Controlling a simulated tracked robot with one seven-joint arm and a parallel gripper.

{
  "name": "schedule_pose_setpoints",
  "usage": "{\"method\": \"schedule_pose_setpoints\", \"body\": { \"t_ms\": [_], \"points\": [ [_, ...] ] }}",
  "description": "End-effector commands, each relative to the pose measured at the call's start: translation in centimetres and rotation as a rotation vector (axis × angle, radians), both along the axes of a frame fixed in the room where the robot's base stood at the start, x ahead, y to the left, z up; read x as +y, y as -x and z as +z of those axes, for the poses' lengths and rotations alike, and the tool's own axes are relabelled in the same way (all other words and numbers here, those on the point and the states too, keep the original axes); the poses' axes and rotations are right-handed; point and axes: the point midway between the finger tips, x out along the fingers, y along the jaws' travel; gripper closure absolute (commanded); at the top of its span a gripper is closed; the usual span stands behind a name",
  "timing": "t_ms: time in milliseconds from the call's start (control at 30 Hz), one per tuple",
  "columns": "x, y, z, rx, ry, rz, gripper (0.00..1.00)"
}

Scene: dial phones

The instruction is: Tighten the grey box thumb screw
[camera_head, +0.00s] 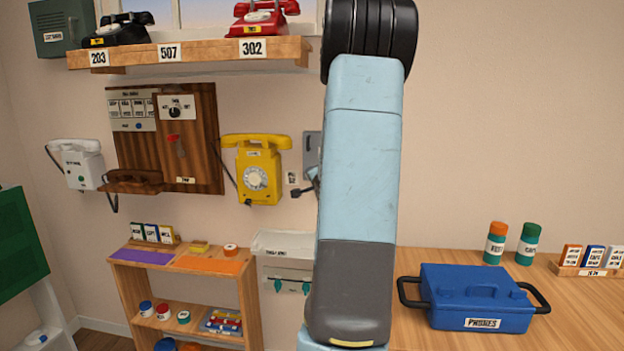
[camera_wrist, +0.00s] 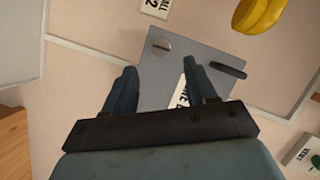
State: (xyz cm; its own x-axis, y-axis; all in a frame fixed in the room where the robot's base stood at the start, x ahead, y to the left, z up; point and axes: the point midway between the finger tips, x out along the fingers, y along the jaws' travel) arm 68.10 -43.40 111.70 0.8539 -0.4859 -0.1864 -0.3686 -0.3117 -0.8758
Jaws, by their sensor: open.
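The grey box (camera_wrist: 205,55) is a flat grey panel on the wall, seen close up in the wrist view. Its round slotted thumb screw (camera_wrist: 161,45) is near one corner, and a dark handle-like piece (camera_wrist: 228,69) is to the right. A white label on the box is partly hidden by a finger. My gripper (camera_wrist: 160,68) is open, its two fingers over the box on either side of the space below the screw, with nothing between them. In the head view only a strip of the grey box (camera_head: 312,148) shows beside my arm; the screw is hidden there.
The yellow wall phone (camera_head: 257,172) hangs left of the box and shows at the top of the wrist view (camera_wrist: 258,14). A blue case (camera_head: 475,295) stands on the table at right. A wooden shelf (camera_head: 185,262) stands at left.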

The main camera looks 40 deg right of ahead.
Motion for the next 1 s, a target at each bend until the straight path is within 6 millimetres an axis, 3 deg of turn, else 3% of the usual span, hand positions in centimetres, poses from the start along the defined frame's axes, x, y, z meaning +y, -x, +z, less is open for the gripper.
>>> {"method": "schedule_pose_setpoints", "body": {
  "t_ms": [200, 400, 1000],
  "points": [
    [1.8, 3.3, 0.7, 0.001, 0.002, -0.001, 0.43],
    [2.8, 5.0, 1.0, 0.001, 0.000, 0.000, 0.43],
    [3.1, 5.5, 1.1, 0.001, -0.001, 0.000, 0.43]
  ]
}}
